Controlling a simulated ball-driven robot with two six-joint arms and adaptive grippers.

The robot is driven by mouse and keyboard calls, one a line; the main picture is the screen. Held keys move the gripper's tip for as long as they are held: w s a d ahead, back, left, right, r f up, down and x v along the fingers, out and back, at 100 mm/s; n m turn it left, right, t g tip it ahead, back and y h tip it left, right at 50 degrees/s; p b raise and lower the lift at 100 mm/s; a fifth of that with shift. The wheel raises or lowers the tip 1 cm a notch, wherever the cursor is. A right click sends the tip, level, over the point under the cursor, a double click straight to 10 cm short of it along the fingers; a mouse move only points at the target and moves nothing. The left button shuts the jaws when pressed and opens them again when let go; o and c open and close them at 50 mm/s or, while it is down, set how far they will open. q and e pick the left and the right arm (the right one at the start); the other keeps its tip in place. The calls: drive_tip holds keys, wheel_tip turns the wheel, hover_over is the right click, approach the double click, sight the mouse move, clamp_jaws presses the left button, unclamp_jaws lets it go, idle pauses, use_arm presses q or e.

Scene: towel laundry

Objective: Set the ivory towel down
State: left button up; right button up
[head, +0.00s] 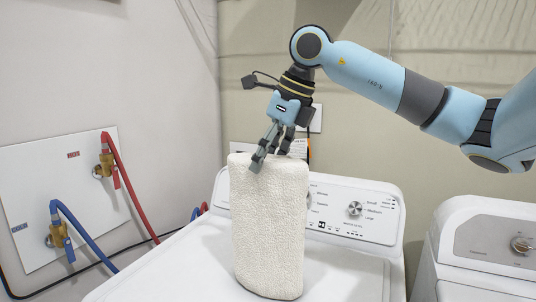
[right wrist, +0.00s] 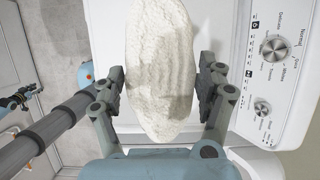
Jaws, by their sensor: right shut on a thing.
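The ivory towel (head: 268,225) is a thick, textured bundle standing upright over the white washer top in the head view. My right gripper (head: 268,155) is at the towel's upper end, shut on it. In the right wrist view the towel (right wrist: 160,70) lies between the two fingers of the right gripper (right wrist: 160,88). The towel's lower end appears at or just above the washer top (head: 345,282); I cannot tell whether it touches. My left gripper is not in the head view.
The washer's control panel (head: 375,215) rises behind the towel. A second white machine (head: 480,270) stands at the right. Red (head: 130,185) and blue (head: 82,235) hoses run from wall valves at the left. The washer top is clear around the towel.

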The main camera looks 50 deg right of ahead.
drive_tip(key=shift+f, duration=0.1)
drive_tip(key=o, duration=1.7)
drive_tip(key=shift+r, duration=0.2)
drive_tip(key=shift+s+d+r, duration=0.1)
drive_tip(key=shift+s+r, duration=0.05)
drive_tip(key=shift+r, duration=0.2)
drive_tip(key=b+v, duration=0.2)
drive_tip(key=v, duration=0.9)
drive_tip(key=shift+r+b, duration=0.1)
drive_tip(key=shift+b, duration=0.25)
